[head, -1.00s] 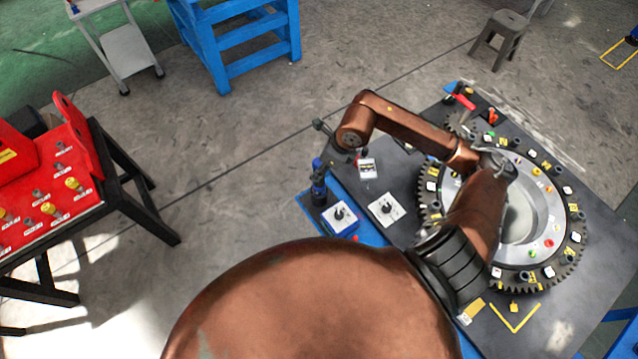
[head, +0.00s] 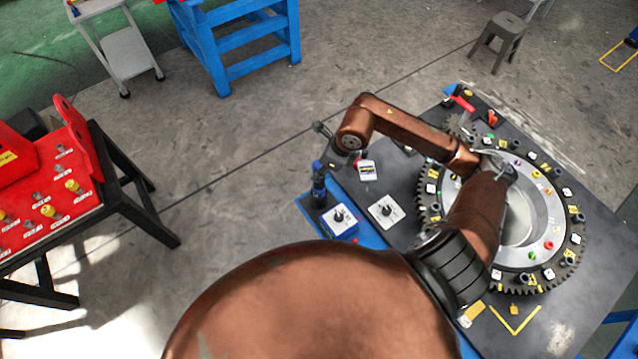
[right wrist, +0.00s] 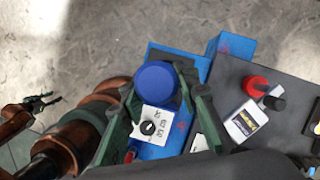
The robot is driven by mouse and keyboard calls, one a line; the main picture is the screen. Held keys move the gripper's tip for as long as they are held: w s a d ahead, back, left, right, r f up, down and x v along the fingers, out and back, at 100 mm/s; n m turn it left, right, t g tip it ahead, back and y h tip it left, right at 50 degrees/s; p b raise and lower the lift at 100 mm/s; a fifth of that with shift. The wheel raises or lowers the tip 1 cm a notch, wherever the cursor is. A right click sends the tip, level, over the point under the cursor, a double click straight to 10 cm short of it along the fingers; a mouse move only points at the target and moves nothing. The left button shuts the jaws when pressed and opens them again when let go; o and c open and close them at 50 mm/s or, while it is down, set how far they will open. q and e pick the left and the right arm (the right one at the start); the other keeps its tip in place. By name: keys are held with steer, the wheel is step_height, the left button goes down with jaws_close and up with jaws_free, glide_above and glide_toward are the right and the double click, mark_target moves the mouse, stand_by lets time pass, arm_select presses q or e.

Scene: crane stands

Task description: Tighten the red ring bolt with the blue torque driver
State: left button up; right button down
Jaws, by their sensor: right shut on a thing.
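The blue torque driver (head: 319,188) stands upright at the left edge of the dark table. In the right wrist view its round blue cap (right wrist: 156,84) sits between the two fingers of my right gripper (right wrist: 165,98), which is shut on it. The large toothed ring (head: 430,205) lies on the table to the right, with several small coloured bolts on its pale inner face. A red bolt (head: 548,245) shows at the ring's lower right. My arm covers part of the ring. My left gripper (right wrist: 58,97) shows small at the left of the right wrist view; its opening is unclear.
A blue-and-white dial box (head: 340,221) stands close to the driver, with a white dial plate (head: 386,210) beside it. A red-handled tool (head: 462,102) lies at the table's far corner. A red bench (head: 50,190) stands at left. Open floor lies between.

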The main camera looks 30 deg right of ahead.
steer(key=shift+r, duration=0.2)
steer(key=shift+r+p, duration=2.55)
steer(key=shift+r, duration=3.05)
